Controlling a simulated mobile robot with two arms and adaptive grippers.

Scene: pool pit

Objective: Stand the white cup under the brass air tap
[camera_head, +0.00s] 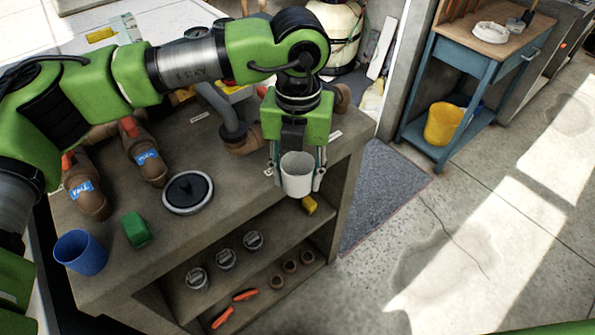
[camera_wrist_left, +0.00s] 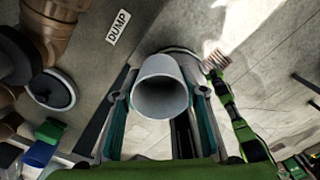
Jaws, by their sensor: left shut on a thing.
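The white cup (camera_head: 297,168) is between the fingers of my left gripper (camera_head: 296,184), which is shut on it. The cup is held at the front right edge of the counter, apparently above it or just beyond. In the left wrist view the cup (camera_wrist_left: 162,92) shows its open mouth between the two fingers. I cannot make out the brass air tap; my left arm hides part of the counter's back. My right gripper is not in view.

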